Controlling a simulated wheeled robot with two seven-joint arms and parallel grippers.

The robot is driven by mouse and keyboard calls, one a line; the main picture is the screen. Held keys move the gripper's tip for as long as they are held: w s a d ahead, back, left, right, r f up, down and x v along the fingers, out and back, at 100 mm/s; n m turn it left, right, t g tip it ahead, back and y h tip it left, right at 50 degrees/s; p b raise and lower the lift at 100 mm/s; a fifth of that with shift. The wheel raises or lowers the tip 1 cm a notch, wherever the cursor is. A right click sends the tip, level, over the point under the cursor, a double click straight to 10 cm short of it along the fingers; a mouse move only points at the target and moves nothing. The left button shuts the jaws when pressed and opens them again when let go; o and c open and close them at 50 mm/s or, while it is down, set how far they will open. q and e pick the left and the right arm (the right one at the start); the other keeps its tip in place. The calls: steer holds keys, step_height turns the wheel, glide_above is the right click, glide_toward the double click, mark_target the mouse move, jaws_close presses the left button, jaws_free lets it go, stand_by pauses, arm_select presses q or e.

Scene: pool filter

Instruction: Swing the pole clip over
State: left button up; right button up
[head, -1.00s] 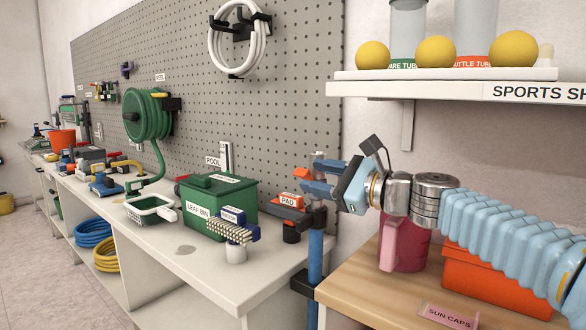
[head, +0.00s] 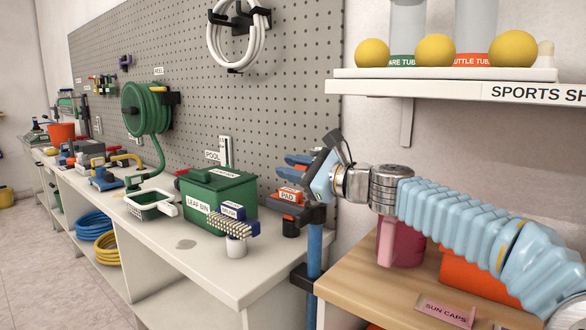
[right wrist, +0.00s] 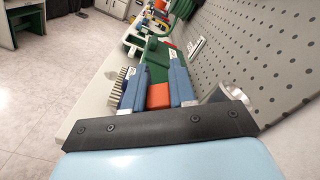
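A blue pole (head: 315,252) stands upright at the right end of the bench. A black clip-like fitting (head: 316,214) sits around its upper part, and a black bracket (head: 303,279) holds it lower down at the bench edge. I cannot tell which black part is the pole clip. My right gripper (head: 290,167) is above the upper fitting, pointing left over the bench end, its fingers apart. In the right wrist view the two blue fingers (right wrist: 156,92) are spread, with an orange thing showing between them. A metallic round part (right wrist: 228,93) shows beside them. My left gripper is out of view.
The orange PAD item (head: 290,194) is just below the fingers. The green LEAF BIN (head: 232,196) and a brush (head: 233,230) stand left of it. The pegboard (head: 280,100) is close behind. A shelf (head: 450,88) overhangs the right arm; a wooden table (head: 375,290) lies below.

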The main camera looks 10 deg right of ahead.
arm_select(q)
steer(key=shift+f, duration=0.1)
arm_select(e)
steer(key=shift+f, duration=0.1)
jaws_close()
arm_select(q)
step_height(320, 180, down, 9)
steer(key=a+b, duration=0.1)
steer(key=b, duration=0.8)
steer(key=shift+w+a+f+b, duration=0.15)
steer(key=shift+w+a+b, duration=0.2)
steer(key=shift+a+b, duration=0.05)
arm_select(e)
steer(key=shift+s+a+f+n, duration=0.2)
steer(key=shift+f+n, duration=0.45)
steer(key=shift+n, duration=0.8)
steer(key=shift+s+a+f+n, duration=0.15)
steer(key=shift+f+n, duration=0.5)
steer(key=shift+n, duration=0.85)
steer(key=shift+s+a+f+n, duration=0.15)
steer(key=shift+f+n, duration=0.5)
steer(key=shift+n, duration=0.8)
steer(key=shift+w+a, duration=0.1)
steer(key=o, duration=0.8)
jaws_free()
steer(key=shift+o, duration=0.2)
